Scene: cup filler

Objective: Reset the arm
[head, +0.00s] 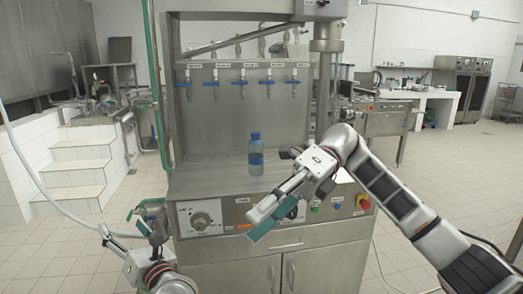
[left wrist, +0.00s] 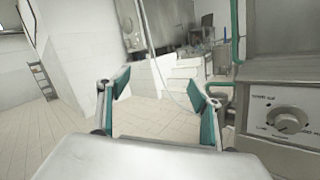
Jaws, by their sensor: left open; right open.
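My left gripper (head: 125,224) is at the lower left of the head view, left of the machine's front panel. It is open and empty. In the left wrist view its two green-padded fingers (left wrist: 162,98) stand apart with only the tiled floor and steps behind them. My right gripper (head: 254,226) reaches in from the right, in front of the machine's counter and panel. It is empty, and its fingers show nearly side-on. A blue-capped bottle (head: 256,156) stands upright on the counter, behind and apart from my right gripper.
The filling machine (head: 245,100) has several blue-handled taps above its counter. Its front panel has a dial (head: 200,221), which also shows in the left wrist view (left wrist: 289,121), and a red button (head: 363,202). White steps (head: 75,175) stand at left. Open tiled floor lies on both sides.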

